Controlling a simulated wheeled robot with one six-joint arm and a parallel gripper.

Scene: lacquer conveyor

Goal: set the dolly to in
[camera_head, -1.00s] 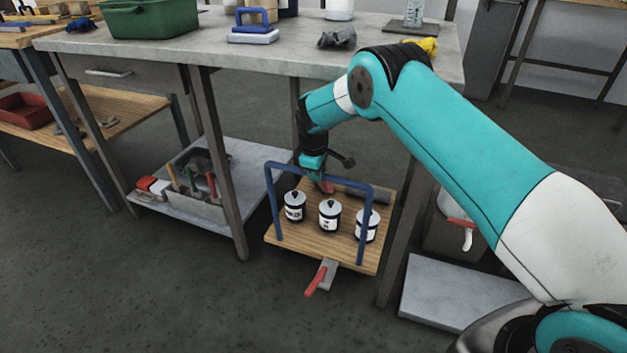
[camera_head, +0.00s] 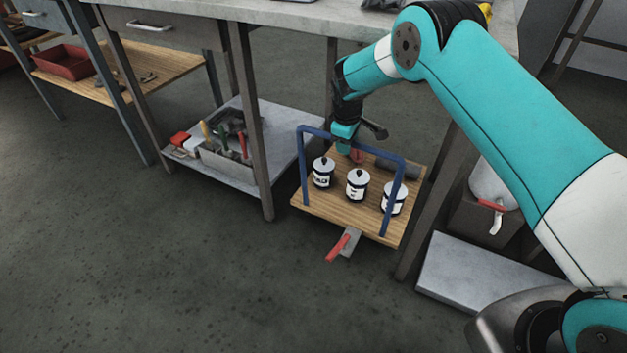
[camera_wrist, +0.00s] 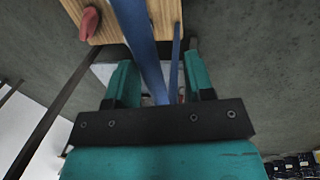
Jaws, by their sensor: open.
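The dolly is a low wooden platform (camera_head: 342,213) in the gap between the bench legs, with a blue upright handle (camera_head: 304,175) over it. Three lidded cans stand on it: a left one (camera_head: 323,174), a middle one (camera_head: 357,187) and a right one (camera_head: 393,200). My gripper (camera_head: 345,140) is at the handle's top bar, on its far side; its fingertips are hard to make out there. In the wrist view my gripper (camera_wrist: 158,70) is open, with the blue handle (camera_wrist: 136,30) running between its fingers and the wooden platform (camera_wrist: 118,28) beyond. Contact cannot be told.
A red-tipped lever (camera_head: 338,248) sticks out at the dolly's front edge. A grey shelf (camera_head: 240,180) with a tool box is left of the bench leg (camera_head: 250,130). A grey slab (camera_head: 480,278) lies to the right. The floor in front is clear.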

